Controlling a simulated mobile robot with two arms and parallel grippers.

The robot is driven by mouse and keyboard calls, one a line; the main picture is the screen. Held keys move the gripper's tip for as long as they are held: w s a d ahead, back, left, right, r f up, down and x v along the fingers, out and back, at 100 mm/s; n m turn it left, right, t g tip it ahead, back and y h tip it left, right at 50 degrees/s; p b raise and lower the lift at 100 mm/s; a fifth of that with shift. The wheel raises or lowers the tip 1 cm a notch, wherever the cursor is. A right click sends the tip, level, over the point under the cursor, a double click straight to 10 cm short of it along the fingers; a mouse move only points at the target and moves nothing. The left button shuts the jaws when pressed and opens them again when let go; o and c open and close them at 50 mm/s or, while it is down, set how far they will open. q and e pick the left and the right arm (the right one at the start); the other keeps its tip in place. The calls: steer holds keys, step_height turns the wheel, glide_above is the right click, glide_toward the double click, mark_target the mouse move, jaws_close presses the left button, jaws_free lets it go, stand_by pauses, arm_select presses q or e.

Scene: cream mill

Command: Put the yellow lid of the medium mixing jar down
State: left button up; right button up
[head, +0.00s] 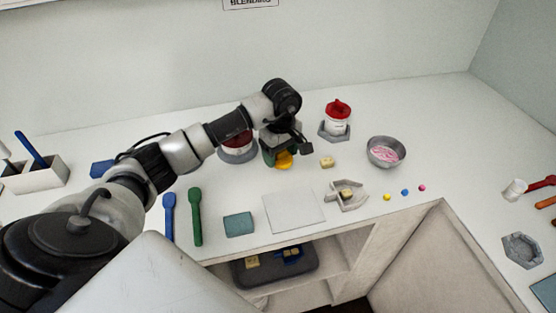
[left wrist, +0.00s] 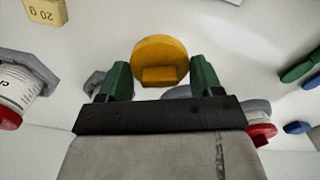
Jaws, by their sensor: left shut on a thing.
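The yellow lid (head: 284,159) is a round disc with a raised tab on its face. In the left wrist view the lid (left wrist: 160,52) sits between the green fingers of my left gripper (left wrist: 160,80). My left gripper (head: 276,155) is shut on it, over the middle of the worktop. I cannot tell whether the lid touches the surface. I cannot pick out the medium mixing jar for sure. My right gripper is not in view.
A red-lidded white jar (head: 338,122) stands in a grey holder behind right. A dark red-topped item (head: 237,146) on a grey base is left of the gripper. A small block (head: 327,162) and a grey bowl (head: 386,152) lie right. A white square (head: 293,212) lies in front.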

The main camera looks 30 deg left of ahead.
mark_target(278, 171)
arm_select(q)
steer(key=shift+a+f, duration=0.15)
steer(key=shift+a, duration=0.15)
steer(key=shift+f, duration=0.2)
step_height(278, 171, down, 3)
steer(key=shift+f+p, duration=0.15)
steer(key=shift+p, duration=0.55)
steer(key=shift+f, duration=0.35)
steer(key=o, duration=0.4)
steer(key=shift+f+b, duration=0.1)
steer(key=shift+b, duration=0.2)
steer(key=o, duration=0.5)
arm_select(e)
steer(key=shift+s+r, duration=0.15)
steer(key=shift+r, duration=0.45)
